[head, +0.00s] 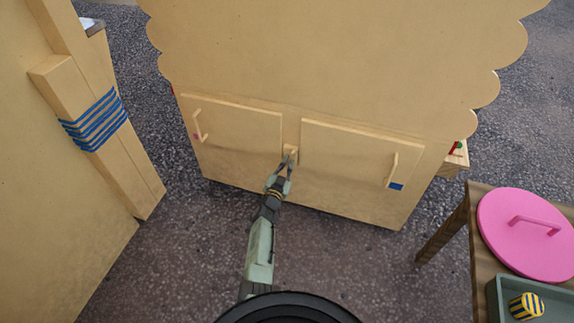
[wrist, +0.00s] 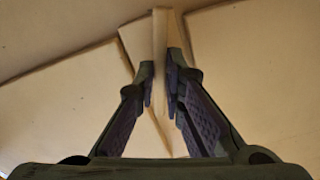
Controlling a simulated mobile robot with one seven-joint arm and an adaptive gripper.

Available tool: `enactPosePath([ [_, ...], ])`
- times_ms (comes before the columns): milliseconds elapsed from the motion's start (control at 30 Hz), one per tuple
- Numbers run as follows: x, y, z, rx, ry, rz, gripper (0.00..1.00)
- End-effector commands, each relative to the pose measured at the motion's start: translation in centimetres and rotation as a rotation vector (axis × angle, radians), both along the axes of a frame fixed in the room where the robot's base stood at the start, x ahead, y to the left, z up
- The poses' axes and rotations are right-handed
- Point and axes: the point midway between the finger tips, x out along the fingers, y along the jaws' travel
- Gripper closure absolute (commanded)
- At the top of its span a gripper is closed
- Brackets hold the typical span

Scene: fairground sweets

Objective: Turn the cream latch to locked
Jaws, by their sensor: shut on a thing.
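The cream latch (head: 291,149) sits on the narrow strip between two doors of the wooden stall front. In the wrist view the latch (wrist: 160,35) stands as a pale upright bar between my fingers. My gripper (head: 288,161) reaches up to it and is shut on it. The fingers (wrist: 162,85) press on both sides of the bar in the wrist view. The left door (head: 235,135) and the right door (head: 345,150) both look closed. My gripper hides part of the latch, and I cannot read any lock marking.
The doors carry a left handle (head: 201,126) and a right handle (head: 391,170). A table at the right holds a pink lid (head: 530,232) and a grey tray (head: 497,303) with a striped sweet (head: 526,306). A wooden post (head: 100,135) with blue rope stands at the left.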

Motion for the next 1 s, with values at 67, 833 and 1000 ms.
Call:
enactPosePath([
  [67, -0.01, 0.02, -0.01, 0.0, 0.0, 0.0, 1.0],
  [833, -0.05, -0.01, -0.15, 0.139, -0.046, 0.0, 1.0],
  [1000, -0.02, 0.01, -0.18, 0.273, -0.09, 0.002, 1.0],
])
